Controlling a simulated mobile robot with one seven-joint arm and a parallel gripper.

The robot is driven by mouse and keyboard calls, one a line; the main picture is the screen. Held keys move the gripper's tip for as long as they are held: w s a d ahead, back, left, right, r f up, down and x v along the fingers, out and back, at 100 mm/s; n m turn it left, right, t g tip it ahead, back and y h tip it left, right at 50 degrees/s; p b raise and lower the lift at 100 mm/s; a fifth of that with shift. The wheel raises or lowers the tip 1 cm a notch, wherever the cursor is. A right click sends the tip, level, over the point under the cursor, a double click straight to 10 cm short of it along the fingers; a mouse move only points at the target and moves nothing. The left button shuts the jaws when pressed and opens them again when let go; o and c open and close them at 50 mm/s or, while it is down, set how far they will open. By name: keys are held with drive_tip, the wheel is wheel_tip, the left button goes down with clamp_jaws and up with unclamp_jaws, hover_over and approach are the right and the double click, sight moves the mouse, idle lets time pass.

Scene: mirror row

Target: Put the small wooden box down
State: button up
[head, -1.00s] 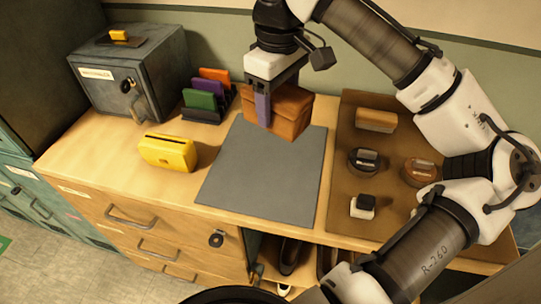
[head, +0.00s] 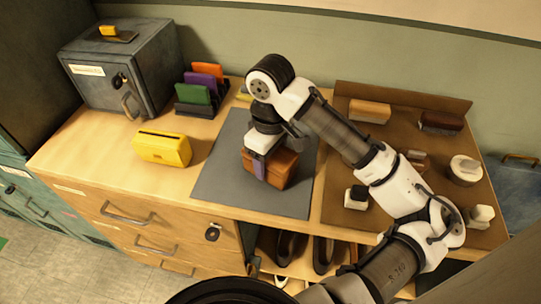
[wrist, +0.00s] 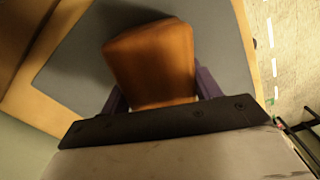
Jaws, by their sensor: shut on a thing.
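The small wooden box (head: 282,166) is orange-brown and sits between the fingers of my gripper (head: 264,167). It is over the middle to right part of the grey mat (head: 225,180). In the wrist view, the box (wrist: 150,55) fills the space between the two purple fingers of my gripper (wrist: 162,92), with the mat (wrist: 85,70) behind it. My gripper is shut on the box from above. I cannot tell whether the underside of the box touches the mat.
A yellow slotted box (head: 162,149) stands left of the mat. A grey safe (head: 125,68) and a rack of coloured cards (head: 195,93) are at the back left. A brown tray (head: 335,195) with brushes and tins lies right. The mat's left part is clear.

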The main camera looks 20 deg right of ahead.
drive_tip(key=shift+f, duration=0.15)
drive_tip(key=o, duration=1.1)
wheel_tip(320, 180, up, 12)
drive_tip(key=shift+r+b, duration=0.2)
drive_tip(key=shift+b, duration=0.15)
